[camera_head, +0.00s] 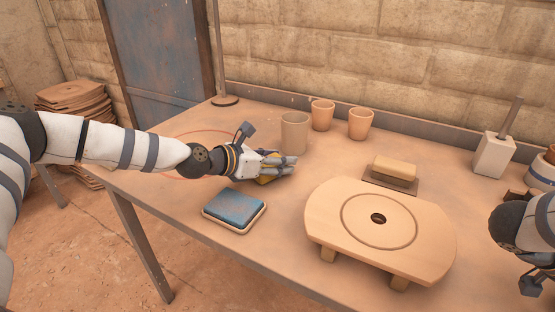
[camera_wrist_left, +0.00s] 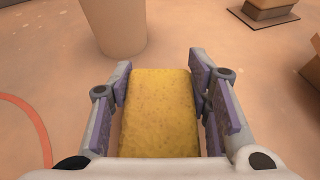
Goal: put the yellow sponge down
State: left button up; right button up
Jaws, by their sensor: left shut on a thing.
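The yellow sponge (camera_wrist_left: 160,112) lies between the two fingers of my left gripper (camera_wrist_left: 160,98) in the left wrist view. In the head view the left gripper (camera_head: 284,167) is low over the table, shut on the sponge (camera_head: 268,180), which is mostly hidden by the fingers. I cannot tell whether the sponge touches the tabletop. My right arm is at the right edge of the head view; part of its gripper (camera_head: 531,284) shows, and its fingers are cut off or unclear.
A blue pad on a tray (camera_head: 262,213) lies in front of the left gripper. A tan cup (camera_head: 294,133) stands just behind it, with two orange cups (camera_head: 322,115) further back. A round-holed wooden stand (camera_head: 330,222) is to the right. A red circle (camera_head: 180,177) marks the table at left.

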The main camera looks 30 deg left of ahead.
pick_arm(q)
jog(key=shift+f, duration=0.15)
jog(key=o, duration=1.1)
jog(key=v, duration=0.6)
jog(key=shift+w+a+r, duration=0.1)
jog(key=shift+w+r, duration=0.05)
jog(key=shift+r, duration=0.15)
jog(key=shift+s+a+r, duration=0.1)
jog(key=shift+s+a, duration=0.05)
jog(key=shift+s, duration=0.65)
